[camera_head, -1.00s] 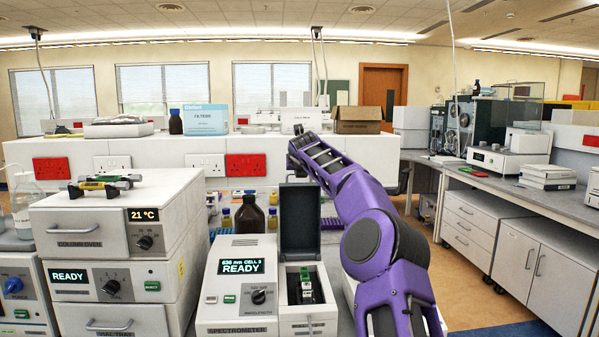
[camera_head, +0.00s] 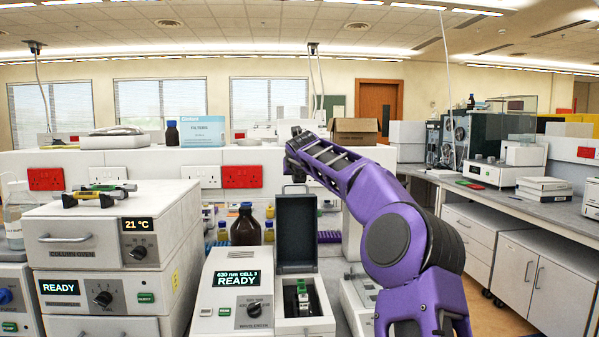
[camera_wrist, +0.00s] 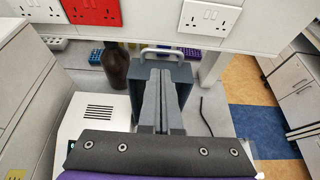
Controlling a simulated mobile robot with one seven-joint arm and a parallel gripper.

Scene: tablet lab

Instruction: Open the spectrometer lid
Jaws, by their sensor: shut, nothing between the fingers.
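The spectrometer (camera_head: 235,285) is a white box with a lit display reading "630 nm CELL 3 READY". Its dark grey lid (camera_head: 296,230) stands upright at the back of the open sample well (camera_head: 318,298), where a small green-topped holder (camera_head: 302,296) shows. The lid also shows in the wrist view (camera_wrist: 120,103), with a pale bar handle (camera_wrist: 165,50) at its top edge. My gripper (camera_wrist: 160,72) is shut and empty, its fingers overlapping the lid just below the handle in that view. I cannot tell whether they touch it. In the head view my fingers are not clear.
A column oven (camera_head: 95,240) stands close on the left with small items on top. A brown bottle (camera_head: 245,226) stands behind the spectrometer. A white partition with sockets (camera_head: 240,177) runs along the back. Another white device (camera_head: 358,300) sits right of the spectrometer, under my arm.

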